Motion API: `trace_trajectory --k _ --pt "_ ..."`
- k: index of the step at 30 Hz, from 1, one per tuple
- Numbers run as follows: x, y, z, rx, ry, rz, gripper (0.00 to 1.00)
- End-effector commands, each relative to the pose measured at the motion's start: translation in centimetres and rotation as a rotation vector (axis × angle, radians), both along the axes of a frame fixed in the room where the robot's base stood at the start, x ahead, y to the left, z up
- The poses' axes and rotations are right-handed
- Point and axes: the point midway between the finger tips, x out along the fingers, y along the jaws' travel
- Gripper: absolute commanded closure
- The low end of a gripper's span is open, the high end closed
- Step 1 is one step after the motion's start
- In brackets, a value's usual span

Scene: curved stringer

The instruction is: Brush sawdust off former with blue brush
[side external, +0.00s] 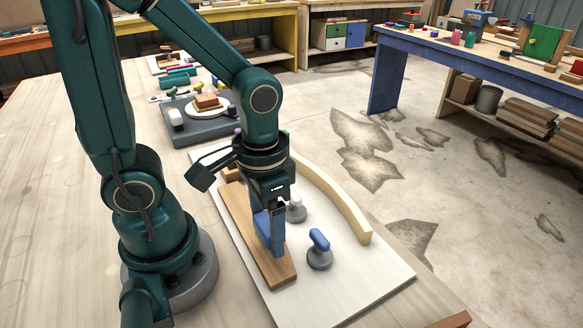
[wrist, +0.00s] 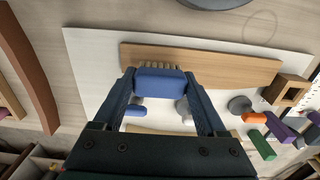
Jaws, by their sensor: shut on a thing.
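My gripper (side external: 274,243) points down over the white board and is shut on the blue brush (side external: 261,221). In the wrist view the brush (wrist: 160,82) sits between my two fingertips (wrist: 160,88), with tan bristles facing the brown wooden plank (wrist: 220,62). The bristles overlap the plank's edge; whether they touch it is unclear. The plank also shows in the side view (side external: 245,226), lying flat. A cream curved strip (side external: 335,190) stands along the board's far side; it may be the former. I cannot make out sawdust on either piece.
On the white board (side external: 350,290) are a blue-topped grey knob (side external: 319,250) and a pale knob (side external: 297,211), close to my gripper. A hollow wooden block (wrist: 287,90) and coloured tools lie beyond the plank's end. A grey tray (side external: 190,134) holds a plate.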

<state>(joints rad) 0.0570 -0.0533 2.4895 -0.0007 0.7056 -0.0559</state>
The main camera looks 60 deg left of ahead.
Motion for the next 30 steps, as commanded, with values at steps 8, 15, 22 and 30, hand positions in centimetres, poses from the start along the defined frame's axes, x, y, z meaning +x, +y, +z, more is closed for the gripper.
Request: trace_trajectory --k 8,15,22,30 --pt "0.1 0.0 2.6 0.0 -0.005 0.0 0.86" --pt "0.1 0.0 4.8 0.0 -0.005 0.0 0.86" --pt "0.0 0.0 6.0 0.0 -0.001 0.0 0.86" --pt "0.0 0.0 6.0 0.0 0.0 0.0 0.86"
